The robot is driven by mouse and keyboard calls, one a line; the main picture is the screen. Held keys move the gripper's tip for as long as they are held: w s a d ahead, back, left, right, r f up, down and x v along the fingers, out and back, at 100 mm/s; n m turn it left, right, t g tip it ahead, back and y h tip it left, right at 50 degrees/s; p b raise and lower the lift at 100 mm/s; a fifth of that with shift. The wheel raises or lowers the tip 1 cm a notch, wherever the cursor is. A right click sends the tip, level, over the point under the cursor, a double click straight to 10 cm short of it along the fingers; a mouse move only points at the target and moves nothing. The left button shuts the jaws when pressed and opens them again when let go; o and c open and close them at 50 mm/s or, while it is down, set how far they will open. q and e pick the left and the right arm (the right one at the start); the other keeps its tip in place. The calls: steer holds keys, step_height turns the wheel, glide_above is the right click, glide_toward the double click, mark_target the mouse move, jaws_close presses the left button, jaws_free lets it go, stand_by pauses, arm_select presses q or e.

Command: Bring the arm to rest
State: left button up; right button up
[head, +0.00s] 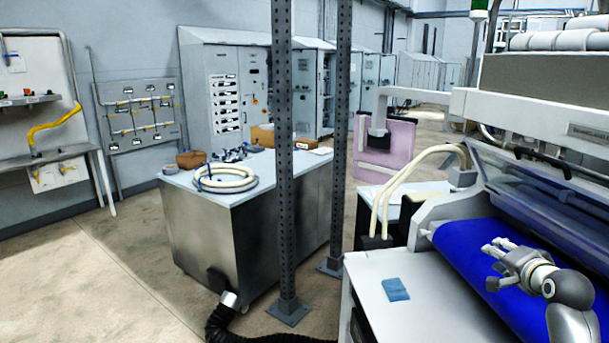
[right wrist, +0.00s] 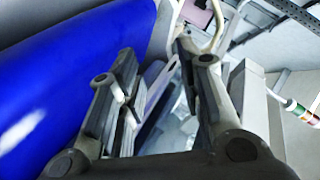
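My right gripper (head: 494,264) is above the blue belt of the roller sheeter (head: 450,238), its fingers pointing left. The right wrist view shows its two fingers (right wrist: 156,56) spread apart with nothing held between them. The blue belt (right wrist: 75,85) fills the left of that view, beside the fingers. I cannot tell the exact height of the gripper over the belt. My left gripper is not in view.
A blue cloth (head: 395,289) lies on the machine's pale side surface. A clear guard (head: 540,190) rises behind the belt. Perforated posts (head: 284,150) and a workbench with a coiled hose (head: 225,181) stand left. Open floor (head: 80,280) lies at far left.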

steer(key=s+a+f+n+g+y, duration=0.1)
steer(key=s+a+f+n+g, duration=0.25)
steer(key=s+a+f, duration=0.65)
steer(key=s+a+f+n+g+y, duration=0.1)
steer(key=s+a+f+n+g, duration=0.1)
steer(key=s+a+f+n, duration=0.6)
steer(key=s+a+f+n+g, duration=0.1)
steer(key=s+a+f+g, duration=0.15)
steer(key=s, duration=0.55)
steer(key=s+a+f+n+g, duration=0.1)
steer(key=s+a+f, duration=0.2)
steer(key=s, duration=0.5)
steer(key=s+a+f+n+g, duration=0.1)
steer(key=s+a+f, duration=0.2)
steer(key=s, duration=0.5)
step_height(320, 180, down, 34)
steer(key=s+g+b, duration=0.2)
steer(key=b, duration=0.5)
steer(key=s+d+f+b, duration=0.1)
steer(key=s+f+b, duration=0.1)
steer(key=s+f, duration=0.6)
steer(key=s+d+f+b, duration=0.2)
steer(key=s+f, duration=0.6)
steer(key=f, duration=0.4)
steer(key=shift+d+f+g+b, duration=0.3)
steer(key=shift+g+b, duration=0.1)
steer(key=shift+b, duration=0.35)
